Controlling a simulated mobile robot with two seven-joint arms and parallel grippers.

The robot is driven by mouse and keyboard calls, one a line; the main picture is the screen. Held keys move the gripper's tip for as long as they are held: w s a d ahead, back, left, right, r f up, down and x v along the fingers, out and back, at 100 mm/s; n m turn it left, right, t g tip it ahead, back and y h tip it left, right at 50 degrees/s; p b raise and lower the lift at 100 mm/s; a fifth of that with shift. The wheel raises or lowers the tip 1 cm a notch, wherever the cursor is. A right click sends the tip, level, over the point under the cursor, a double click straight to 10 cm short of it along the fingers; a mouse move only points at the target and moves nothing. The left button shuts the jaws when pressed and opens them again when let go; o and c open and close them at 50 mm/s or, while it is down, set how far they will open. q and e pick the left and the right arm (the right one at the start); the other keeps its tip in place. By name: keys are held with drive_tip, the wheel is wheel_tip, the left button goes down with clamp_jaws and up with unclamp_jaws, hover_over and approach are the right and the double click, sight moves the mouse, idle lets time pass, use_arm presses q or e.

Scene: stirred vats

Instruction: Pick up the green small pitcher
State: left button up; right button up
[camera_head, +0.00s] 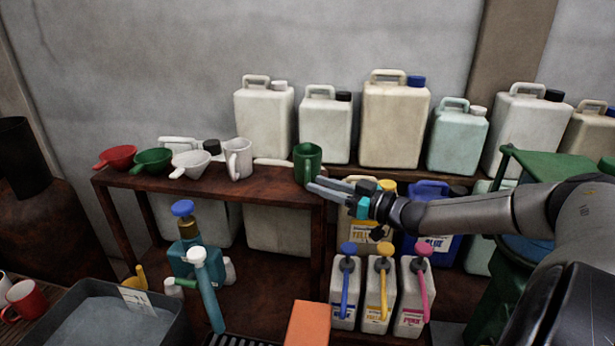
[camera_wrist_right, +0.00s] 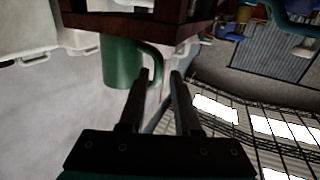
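The green small pitcher (camera_head: 307,161) stands at the right end of the upper wooden shelf in the head view. In the right wrist view, which looks upside down, the pitcher (camera_wrist_right: 121,63) shows with its handle (camera_wrist_right: 156,58) turned toward my fingers. My right gripper (camera_head: 318,186) reaches in from the right, close to the pitcher's lower right side. In the wrist view its two fingers (camera_wrist_right: 161,74) are apart, with a gap between them. The handle lies around the line of that gap, just beyond the tips; I cannot tell whether they touch it. My left gripper is not in view.
A white pitcher (camera_head: 238,158) and several funnels, including a red one (camera_head: 116,156), stand left on the shelf (camera_head: 215,186). Large jugs (camera_head: 393,125) line up behind. Pump bottles (camera_head: 380,295) and a yellow-labelled container (camera_head: 357,232) stand below my right arm.

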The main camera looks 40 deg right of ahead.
sight(307, 180)
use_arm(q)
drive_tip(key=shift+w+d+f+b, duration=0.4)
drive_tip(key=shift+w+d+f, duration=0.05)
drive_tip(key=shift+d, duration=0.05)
use_arm(e)
drive_tip(key=shift+x, duration=1.1)
drive_tip(key=shift+b+x, duration=0.35)
drive_tip(key=shift+x, duration=0.65)
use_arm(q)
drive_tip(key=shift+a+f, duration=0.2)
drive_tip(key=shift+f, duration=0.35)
use_arm(e)
drive_tip(key=shift+x, duration=1.55)
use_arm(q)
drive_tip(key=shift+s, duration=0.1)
use_arm(e)
clamp_jaws()
drive_tip(key=shift+r, duration=0.1)
